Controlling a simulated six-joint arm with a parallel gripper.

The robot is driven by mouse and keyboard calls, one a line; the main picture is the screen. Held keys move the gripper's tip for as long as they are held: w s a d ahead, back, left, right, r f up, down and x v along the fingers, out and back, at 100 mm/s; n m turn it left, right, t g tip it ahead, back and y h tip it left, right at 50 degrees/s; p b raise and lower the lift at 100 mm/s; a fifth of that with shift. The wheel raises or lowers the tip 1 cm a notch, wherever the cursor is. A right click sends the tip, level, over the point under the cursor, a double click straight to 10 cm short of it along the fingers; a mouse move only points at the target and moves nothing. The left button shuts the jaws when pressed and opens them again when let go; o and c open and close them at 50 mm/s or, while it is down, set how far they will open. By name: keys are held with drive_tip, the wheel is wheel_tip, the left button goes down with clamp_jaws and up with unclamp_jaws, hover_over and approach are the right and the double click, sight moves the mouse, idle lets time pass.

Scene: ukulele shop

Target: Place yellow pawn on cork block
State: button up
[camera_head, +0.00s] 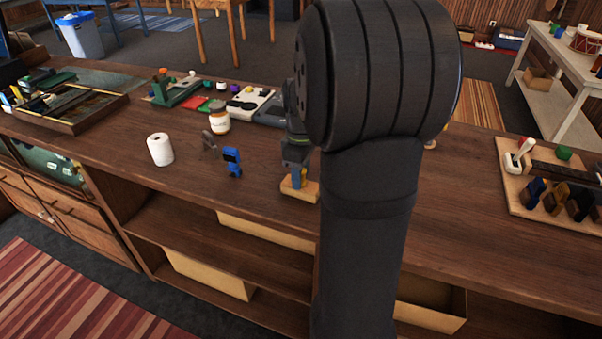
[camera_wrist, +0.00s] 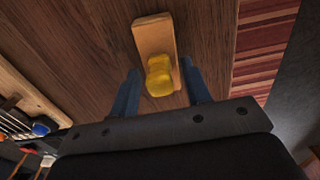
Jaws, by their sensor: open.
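The cork block (camera_wrist: 152,32) is a light tan, oblong piece lying on the wooden counter. In the head view the block (camera_head: 309,192) lies near the counter's front edge, directly below my gripper (camera_head: 297,178). The yellow pawn (camera_wrist: 159,76) shows over one end of the block in the wrist view and appears to rest on it. My gripper (camera_wrist: 160,68) is open, with one blue finger on each side of the pawn and a visible gap to each. In the head view I cannot make out the pawn at the gripper.
A blue clamp-like tool (camera_head: 232,162), a white roll (camera_head: 160,149) and a jar (camera_head: 219,118) stand left of the gripper. A board with several small items (camera_head: 520,190) lies at the right. My arm hides part of the counter's middle.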

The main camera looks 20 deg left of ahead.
wheel_tip(320, 180, up, 12)
idle(0.4)
drive_tip(key=shift+f, duration=0.1)
drive_tip(key=shift+f, duration=4.3)
